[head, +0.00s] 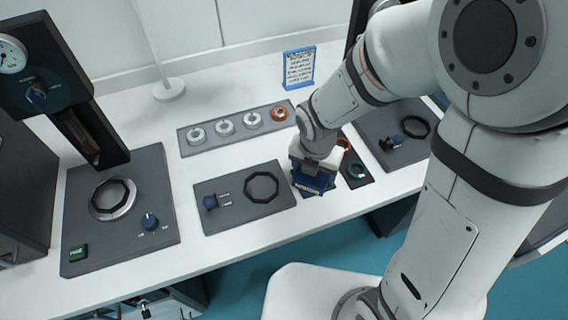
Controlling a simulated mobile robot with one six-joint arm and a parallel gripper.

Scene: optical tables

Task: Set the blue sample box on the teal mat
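A dark blue box (312,184), which looks like the blue sample box, is directly under my gripper (316,168) at the middle of the white table. My gripper points down over it and hides its upper part. The fingertips are hidden, so I cannot tell whether they are closed on the box. I also cannot tell whether the box is touching the surface below. No teal mat can be made out clearly; the area under the box is largely covered by the box and my gripper.
Left of the box lies a grey plate (232,218) with a black ring and blue knob. Behind is a grey strip (190,150) with several round pieces. A dark panel (359,180) with a teal ring is close on the right. A blue-framed sign (299,68) stands behind.

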